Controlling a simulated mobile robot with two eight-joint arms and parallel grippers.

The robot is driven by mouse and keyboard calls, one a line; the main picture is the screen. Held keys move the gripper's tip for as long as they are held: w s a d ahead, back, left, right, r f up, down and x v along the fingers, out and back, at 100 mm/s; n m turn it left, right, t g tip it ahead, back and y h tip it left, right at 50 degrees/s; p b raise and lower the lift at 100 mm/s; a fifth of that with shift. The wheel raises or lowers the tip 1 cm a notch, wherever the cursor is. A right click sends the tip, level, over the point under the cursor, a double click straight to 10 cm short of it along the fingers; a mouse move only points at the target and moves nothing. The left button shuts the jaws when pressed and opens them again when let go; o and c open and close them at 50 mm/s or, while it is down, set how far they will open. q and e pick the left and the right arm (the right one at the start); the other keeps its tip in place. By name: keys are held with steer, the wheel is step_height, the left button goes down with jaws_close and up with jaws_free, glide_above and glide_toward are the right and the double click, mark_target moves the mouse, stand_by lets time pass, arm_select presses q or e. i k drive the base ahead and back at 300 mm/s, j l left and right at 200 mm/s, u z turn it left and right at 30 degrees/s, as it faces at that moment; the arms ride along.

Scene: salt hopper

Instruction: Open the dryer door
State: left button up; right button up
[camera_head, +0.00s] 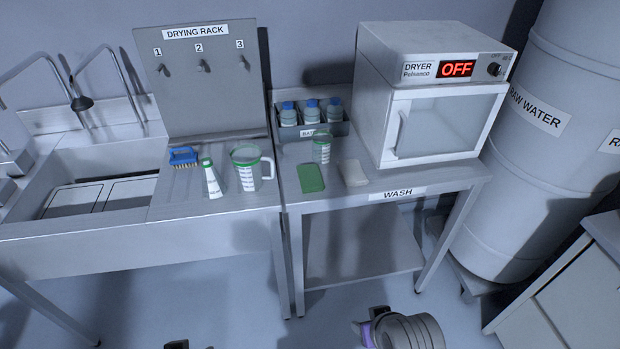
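The dryer (440,93) is a white box on the right end of the wash table, and its display reads OFF. Its door (447,122) has a window in a pale frame and looks shut. The upright door handle (401,133) is on the door's left side. Part of my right arm (405,332), grey with a purple ring, shows at the bottom edge, below and well apart from the dryer; its fingers cannot be made out. Only small dark tips of what seems to be my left gripper (190,346) show at the bottom edge, far from the dryer.
On the wash table (440,180) are a green sponge (311,179), a pale block (353,173), a clear cup (322,148) and a bottle rack (290,133). A jug (246,168), small bottle (211,180) and brush (183,156) stand left. A raw water tank (540,140) is right.

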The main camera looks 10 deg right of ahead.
mark_target(402, 98)
steer(key=z, duration=1.25)
